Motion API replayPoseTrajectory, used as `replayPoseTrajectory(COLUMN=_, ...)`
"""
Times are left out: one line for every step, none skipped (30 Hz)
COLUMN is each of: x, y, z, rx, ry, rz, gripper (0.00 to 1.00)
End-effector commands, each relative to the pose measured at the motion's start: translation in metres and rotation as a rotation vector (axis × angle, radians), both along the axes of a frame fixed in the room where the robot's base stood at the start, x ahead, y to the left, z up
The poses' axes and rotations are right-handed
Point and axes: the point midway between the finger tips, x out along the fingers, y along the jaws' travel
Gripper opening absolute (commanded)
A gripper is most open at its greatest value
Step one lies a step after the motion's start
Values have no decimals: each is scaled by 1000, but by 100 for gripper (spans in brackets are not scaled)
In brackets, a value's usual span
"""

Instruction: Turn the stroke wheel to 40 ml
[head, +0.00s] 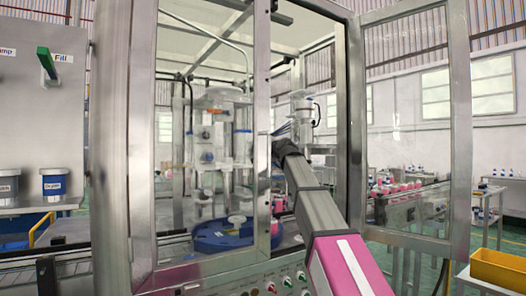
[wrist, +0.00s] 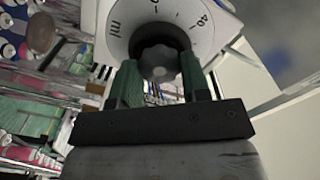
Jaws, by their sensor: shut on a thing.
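The stroke wheel (wrist: 161,60) shows in the wrist view as a dark, lobed knob in front of a white dial (wrist: 130,18). The dial carries the mark "ml" at its left and "40" at its upper right. My gripper (wrist: 158,75) has its two green fingers on either side of the knob, shut on it. I cannot tell which mark the wheel is set to. In the head view my arm reaches through the open cabinet door, and the gripper and wheel are hidden or too small to make out.
The glass cabinet's open door (head: 458,130) stands to the right of my arm, and a frame post (head: 262,130) is close to its left. Inside is a blue round table (head: 210,240). A control panel with buttons (head: 285,284) lies below. A yellow bin (head: 498,268) is at lower right.

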Motion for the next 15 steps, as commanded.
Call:
replayPoseTrajectory(x=0, y=0, z=0, rx=-16, ry=-10, rz=-1, gripper=18)
replayPoseTrajectory(x=0, y=0, z=0, rx=-27, ry=-17, rz=0, gripper=18)
replayPoseTrajectory(x=0, y=0, z=0, rx=-45, ry=-29, rz=0, gripper=18)
replayPoseTrajectory(x=0, y=0, z=0, rx=-60, ry=-39, rz=0, gripper=18)
replayPoseTrajectory(x=0, y=0, z=0, rx=-75, ry=-49, rz=0, gripper=18)
replayPoseTrajectory(x=0, y=0, z=0, rx=-99, ry=-65, rz=0, gripper=18)
replayPoseTrajectory(x=0, y=0, z=0, rx=-118, ry=-78, rz=0, gripper=18)
replayPoseTrajectory(x=0, y=0, z=0, rx=-138, ry=-91, rz=0, gripper=18)
replayPoseTrajectory(x=0, y=0, z=0, rx=-166, ry=-110, rz=0, gripper=18)
replayPoseTrajectory(x=0, y=0, z=0, rx=-187, ry=-125, rz=0, gripper=18)
replayPoseTrajectory(x=0, y=0, z=0, rx=-210, ry=-140, rz=0, gripper=18)
replayPoseTrajectory(x=0, y=0, z=0, rx=-242, ry=-162, rz=0, gripper=18)
replayPoseTrajectory(x=0, y=0, z=0, rx=-265, ry=-177, rz=0, gripper=18)
replayPoseTrajectory(x=-1, y=0, z=0, rx=-289, ry=-194, rz=0, gripper=18)
replayPoseTrajectory(x=-1, y=0, z=0, rx=-321, ry=-215, rz=0, gripper=18)
